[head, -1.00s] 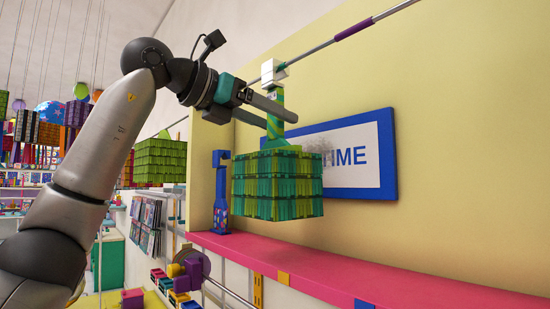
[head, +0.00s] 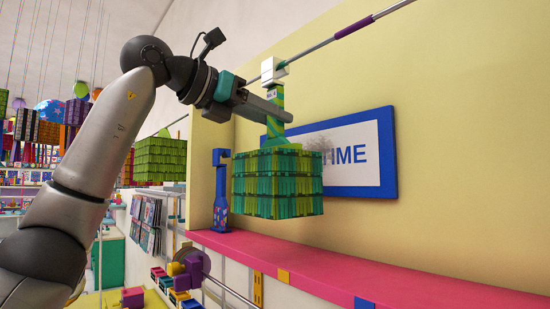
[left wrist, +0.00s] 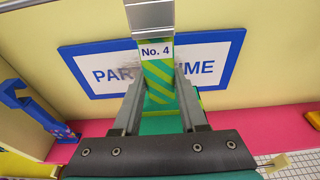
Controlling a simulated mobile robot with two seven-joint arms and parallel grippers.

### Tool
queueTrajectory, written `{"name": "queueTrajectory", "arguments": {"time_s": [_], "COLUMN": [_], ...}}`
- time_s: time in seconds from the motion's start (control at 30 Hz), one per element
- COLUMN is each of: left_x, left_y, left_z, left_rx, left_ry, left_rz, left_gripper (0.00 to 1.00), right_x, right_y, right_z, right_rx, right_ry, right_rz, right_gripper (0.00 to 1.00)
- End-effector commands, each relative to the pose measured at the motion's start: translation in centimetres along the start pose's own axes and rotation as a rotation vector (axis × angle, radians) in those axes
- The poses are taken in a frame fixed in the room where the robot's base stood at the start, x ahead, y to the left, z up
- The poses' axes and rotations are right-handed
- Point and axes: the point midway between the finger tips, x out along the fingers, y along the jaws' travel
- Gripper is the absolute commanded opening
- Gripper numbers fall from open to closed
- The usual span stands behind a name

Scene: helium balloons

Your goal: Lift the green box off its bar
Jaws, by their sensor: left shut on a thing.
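The green box (head: 277,185), a block of green and teal cells, hangs upright in front of the yellow wall. A green-and-yellow striped handle (head: 276,128) rises from its top to a white hanger (head: 272,72) at the bar (head: 310,52). My left gripper (head: 277,112) is shut on this handle, just below the "No. 4" label. In the left wrist view, the fingers (left wrist: 159,92) stand on both sides of the striped handle (left wrist: 158,72); the box body is mostly hidden. My right gripper is not in view.
A pink shelf (head: 350,268) runs below the box, with clear space between. A blue-framed sign (head: 388,150) is on the wall behind. A blue post (head: 221,195) stands on the shelf left of the box. Another green box (head: 160,160) hangs farther left.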

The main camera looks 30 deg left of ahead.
Motion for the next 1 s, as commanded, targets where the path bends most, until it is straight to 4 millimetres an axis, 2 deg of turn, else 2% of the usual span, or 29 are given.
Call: {"name": "queueTrajectory", "arguments": {"time_s": [0.57, 1.0], "left_x": [-1.1, -2.1], "left_y": [0.0, 0.0], "left_z": [1.4, 1.6], "left_rx": [0.0, -0.001], "left_ry": [-0.003, -0.004], "left_rz": [0.0, 0.001], "left_gripper": [0.0, 0.0], "right_x": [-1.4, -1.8], "right_y": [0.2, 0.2], "right_z": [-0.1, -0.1], "right_rx": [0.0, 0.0], "right_ry": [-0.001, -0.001], "right_rz": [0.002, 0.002], "right_gripper": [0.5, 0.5]}}
